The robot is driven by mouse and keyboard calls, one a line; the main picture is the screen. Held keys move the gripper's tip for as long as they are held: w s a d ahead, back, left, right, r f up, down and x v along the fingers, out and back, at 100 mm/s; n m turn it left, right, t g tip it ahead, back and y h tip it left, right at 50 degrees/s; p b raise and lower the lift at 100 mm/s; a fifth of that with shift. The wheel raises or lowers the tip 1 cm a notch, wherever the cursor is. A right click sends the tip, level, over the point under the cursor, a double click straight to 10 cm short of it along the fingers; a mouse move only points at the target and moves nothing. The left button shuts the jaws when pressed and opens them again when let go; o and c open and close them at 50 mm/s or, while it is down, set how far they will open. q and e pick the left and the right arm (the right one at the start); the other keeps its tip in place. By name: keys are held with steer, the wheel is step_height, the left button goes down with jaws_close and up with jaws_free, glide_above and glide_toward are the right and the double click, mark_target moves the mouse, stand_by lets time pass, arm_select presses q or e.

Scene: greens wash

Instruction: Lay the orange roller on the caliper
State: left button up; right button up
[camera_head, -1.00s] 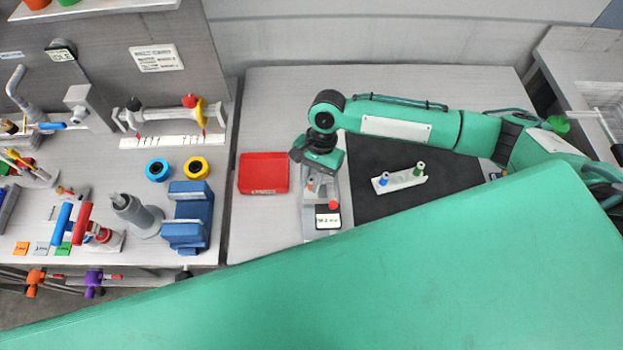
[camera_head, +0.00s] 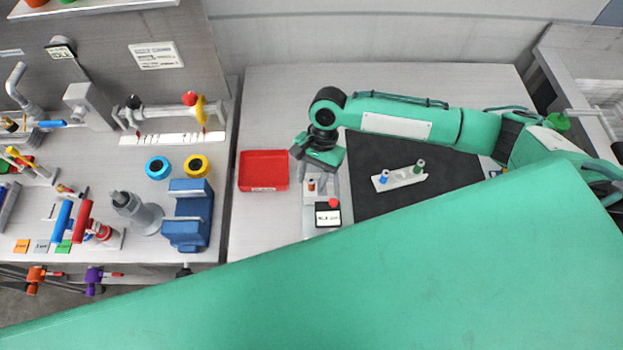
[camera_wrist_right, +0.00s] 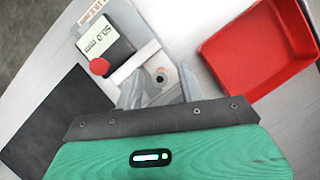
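The caliper (camera_head: 308,225) lies at the middle of the bench, with a display box (camera_head: 328,217) and red button. In the right wrist view its display (camera_wrist_right: 97,45) reads 50.0 mm. The small orange-brown roller (camera_head: 311,185) is at the caliper's far end, under my right gripper (camera_head: 316,177). In the right wrist view the roller (camera_wrist_right: 160,77) shows nearly end-on, between two grey fingers that stand apart; it looks set on the caliper, though contact beneath is hidden. The fingers look open around it. My left gripper is out of view.
A red tray (camera_head: 264,187) sits left of the caliper. A white holder (camera_head: 400,180) with a blue and a green roller stands on the black mat (camera_head: 375,204). The left bench holds a blue vise (camera_head: 190,235) and rings. A large green part of mine hides the front.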

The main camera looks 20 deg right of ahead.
steer(key=b+v, duration=0.2)
steer(key=v, duration=0.9)
steer(key=shift+f, duration=0.1)
